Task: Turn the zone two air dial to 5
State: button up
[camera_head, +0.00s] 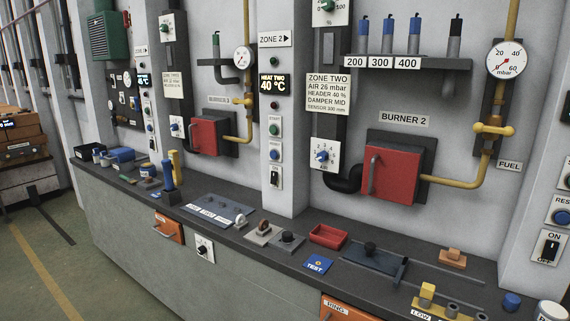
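A white plate with a blue round knob (323,156) sits low on the dark column right of the ZONE 2 pillar. Small numbers ring the knob; its exact setting is too small to read surely. Above it, a card (329,92) reads ZONE TWO, AIR 26 mbar, HEADER 40 %, DAMPER MID. A green knob dial (327,6) marked up to 100 is at the top of the same column, partly cut off. No label reading "air" is legible beside either dial. My gripper is not in view.
A black pipe elbow (342,182) and the red BURNER 2 door (391,175) lie right of the blue knob. Below, the bench (225,189) holds a red tray (328,236), a TEST plate (317,265) and several blocks. Open floor (75,255) shows at left.

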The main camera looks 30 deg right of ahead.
aim_at(322, 156)
jog(key=z, duration=0.75)
jog(key=k, duration=0.15)
jog(key=u, duration=2.3)
jog(key=k, duration=0.7)
jog(key=z, duration=0.3)
jog(key=i, duration=1.7)
jog(key=u, duration=0.25)
